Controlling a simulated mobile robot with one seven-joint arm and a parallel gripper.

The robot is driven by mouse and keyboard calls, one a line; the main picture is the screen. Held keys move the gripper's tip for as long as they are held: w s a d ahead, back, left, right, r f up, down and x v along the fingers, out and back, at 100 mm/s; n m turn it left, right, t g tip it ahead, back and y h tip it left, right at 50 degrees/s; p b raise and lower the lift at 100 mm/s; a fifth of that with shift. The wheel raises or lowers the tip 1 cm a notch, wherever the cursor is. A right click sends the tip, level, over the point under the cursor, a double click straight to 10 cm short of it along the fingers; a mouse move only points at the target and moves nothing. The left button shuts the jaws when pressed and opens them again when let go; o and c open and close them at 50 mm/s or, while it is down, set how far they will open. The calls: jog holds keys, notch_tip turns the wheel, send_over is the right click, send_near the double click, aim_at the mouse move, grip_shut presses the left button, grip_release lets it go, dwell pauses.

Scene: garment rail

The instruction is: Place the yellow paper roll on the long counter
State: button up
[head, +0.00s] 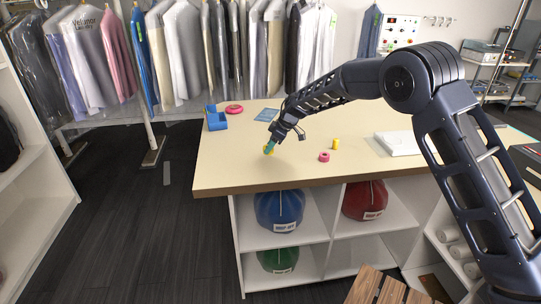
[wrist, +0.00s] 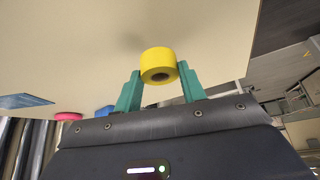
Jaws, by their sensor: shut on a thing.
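My gripper (head: 269,149) is low over the left part of the long counter (head: 235,165). In the wrist view its green fingers (wrist: 158,88) are shut on the yellow paper roll (wrist: 158,58), one on each side. The roll's dark core hole faces the camera. In the head view only a small yellow bit of the roll (head: 266,151) shows at the fingertips. I cannot tell whether it touches the counter top. The pale counter surface (wrist: 80,40) fills much of the wrist view, with a faint shadow near the roll.
On the counter are a pink roll (head: 324,156), another small yellow item (head: 336,144), a blue holder (head: 215,119), a pink ring (head: 234,109), a blue flat pad (head: 267,115) and a white slab (head: 397,143). The front left stretch is clear. Garments hang behind.

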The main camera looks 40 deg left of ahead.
aim_at(271, 154)
jog(key=shift+f, duration=2.3)
jog(key=shift+f, duration=0.1)
jog(key=o, duration=0.9)
jog(key=shift+o, duration=0.2)
jog(key=v, duration=1.2)
jog(key=shift+r, duration=0.2)
